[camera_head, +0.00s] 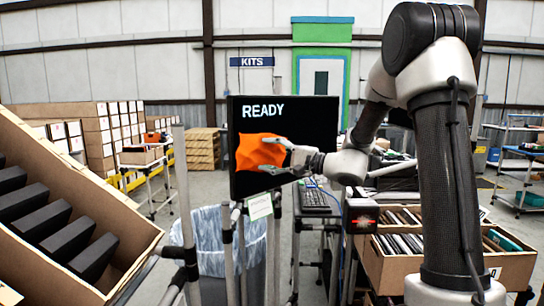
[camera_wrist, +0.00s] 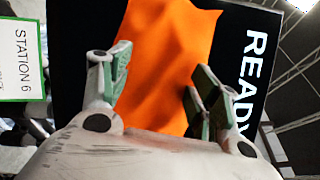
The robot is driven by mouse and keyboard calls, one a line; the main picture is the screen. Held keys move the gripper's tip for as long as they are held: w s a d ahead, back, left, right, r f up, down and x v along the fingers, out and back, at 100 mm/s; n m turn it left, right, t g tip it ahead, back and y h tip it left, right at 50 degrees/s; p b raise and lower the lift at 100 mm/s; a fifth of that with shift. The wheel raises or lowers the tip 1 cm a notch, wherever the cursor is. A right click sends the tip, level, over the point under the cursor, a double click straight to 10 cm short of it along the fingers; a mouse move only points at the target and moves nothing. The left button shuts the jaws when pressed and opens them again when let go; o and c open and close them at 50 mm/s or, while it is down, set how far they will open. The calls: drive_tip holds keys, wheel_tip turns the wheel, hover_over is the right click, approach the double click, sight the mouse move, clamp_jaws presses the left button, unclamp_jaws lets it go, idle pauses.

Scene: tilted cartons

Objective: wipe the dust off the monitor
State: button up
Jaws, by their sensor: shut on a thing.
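The black monitor (camera_head: 310,115) stands in the middle of the head view with READY in white letters on its screen. The screen also shows in the wrist view (camera_wrist: 240,60), turned on its side. An orange cloth (camera_head: 256,152) lies against the lower left part of the screen. My gripper (camera_head: 283,158) is shut on the cloth, in front of the screen. In the wrist view the cloth (camera_wrist: 165,60) spreads between and beyond the two fingers of my gripper (camera_wrist: 155,85). I cannot make out dust on the screen; the part behind the cloth is hidden.
A carton with black items (camera_head: 125,215) tilts at the left. A bin with a clear liner (camera_head: 212,240) stands below the monitor. A keyboard (camera_head: 315,200) lies below the screen. Cartons of files (camera_head: 400,270) stand at the right.

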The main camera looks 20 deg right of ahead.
sight(276, 151)
drive_tip(key=shift+w, duration=0.1)
drive_tip(key=shift+w+d, duration=0.25)
drive_tip(key=shift+d, duration=0.35)
drive_tip(key=shift+w+d, duration=0.3)
drive_tip(key=shift+d, duration=0.3)
drive_tip(key=shift+w+d, duration=0.25)
drive_tip(key=shift+d, duration=0.35)
drive_tip(key=shift+w+d, duration=2.05)
drive_tip(key=shift+d, duration=1.4)
drive_tip(key=shift+s+a, duration=0.95)
drive_tip(key=shift+a, duration=0.85)
drive_tip(key=shift+s+a, duration=0.9)
drive_tip(key=shift+a, duration=0.85)
drive_tip(key=shift+s+a, duration=0.95)
drive_tip(key=shift+a, duration=0.85)
drive_tip(key=shift+s+d, duration=0.45)
drive_tip(key=shift+s, duration=0.45)
drive_tip(key=shift+s+d, duration=0.5)
drive_tip(key=shift+s, duration=0.35)
drive_tip(key=shift+s+d, duration=0.45)
drive_tip(key=shift+s, duration=0.45)
